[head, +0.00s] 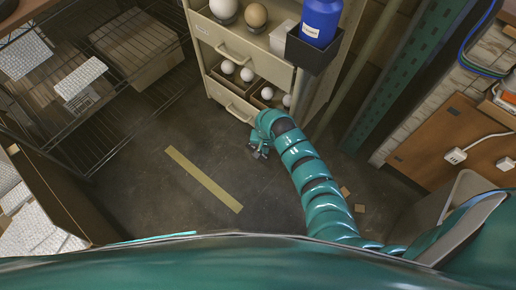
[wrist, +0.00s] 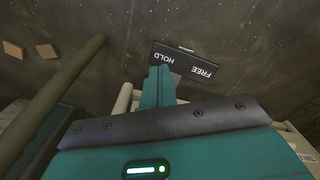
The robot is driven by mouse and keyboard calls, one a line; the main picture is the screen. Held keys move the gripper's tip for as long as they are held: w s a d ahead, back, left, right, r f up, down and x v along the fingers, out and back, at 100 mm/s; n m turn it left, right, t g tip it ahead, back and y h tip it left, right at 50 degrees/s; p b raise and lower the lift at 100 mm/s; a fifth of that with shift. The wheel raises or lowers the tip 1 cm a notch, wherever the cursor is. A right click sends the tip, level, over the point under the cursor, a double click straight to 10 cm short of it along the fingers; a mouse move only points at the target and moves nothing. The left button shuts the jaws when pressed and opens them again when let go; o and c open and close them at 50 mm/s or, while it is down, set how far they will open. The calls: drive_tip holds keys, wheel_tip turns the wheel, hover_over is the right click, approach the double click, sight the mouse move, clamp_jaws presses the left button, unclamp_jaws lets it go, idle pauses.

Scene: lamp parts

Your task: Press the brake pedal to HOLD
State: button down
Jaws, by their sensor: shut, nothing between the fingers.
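Which way the pedal is tilted is not clear. In the head view my gripper (head: 258,153) is low, beside the beige drawer unit's bottom front. I cannot make out the pedal there.
The beige drawer unit (head: 245,55) holds pale globes and a blue bottle (head: 320,20) in a dark side bin. A wire rack (head: 130,60) stands left. Yellow tape (head: 203,178) marks open floor. A green post (head: 395,75) and wooden cabinet (head: 450,145) stand right.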

wheel_tip(320, 180, up, 4)
drive_tip(key=p, duration=0.3)
idle(0.7)
